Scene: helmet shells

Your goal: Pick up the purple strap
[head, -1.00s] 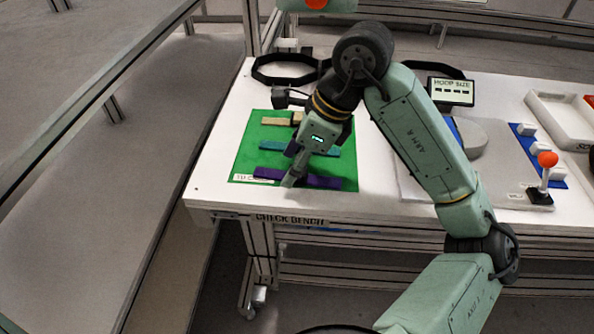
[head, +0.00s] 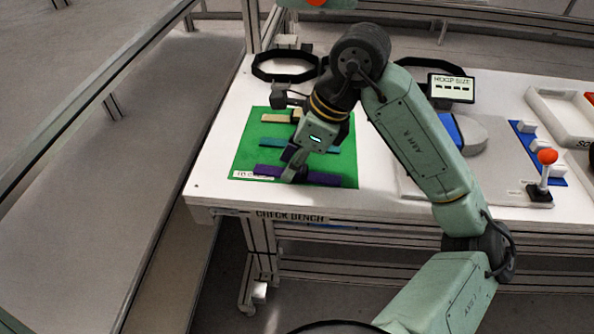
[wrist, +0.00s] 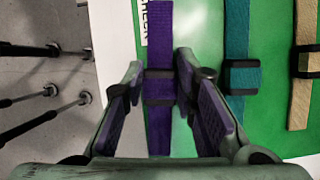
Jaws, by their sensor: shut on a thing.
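The purple strap (head: 324,179) lies along the near edge of the green mat (head: 243,160) in the head view. In the wrist view, the purple strap (wrist: 159,25) runs up the middle, with a dark band or buckle across it. My gripper (head: 293,174) is low over the strap's middle. In the wrist view, my gripper (wrist: 160,78) has one finger on each side of the strap, shut on it around the dark band. The fingers hide part of the strap in the head view. I cannot tell any lift off the mat.
A teal strap (wrist: 237,45) and a tan strap (wrist: 304,60) lie beside it on the mat. A black hoop (head: 284,67) stands behind on the white bench. A grey panel with an orange-knobbed joystick (head: 543,175) is to the right. The bench's front edge is close.

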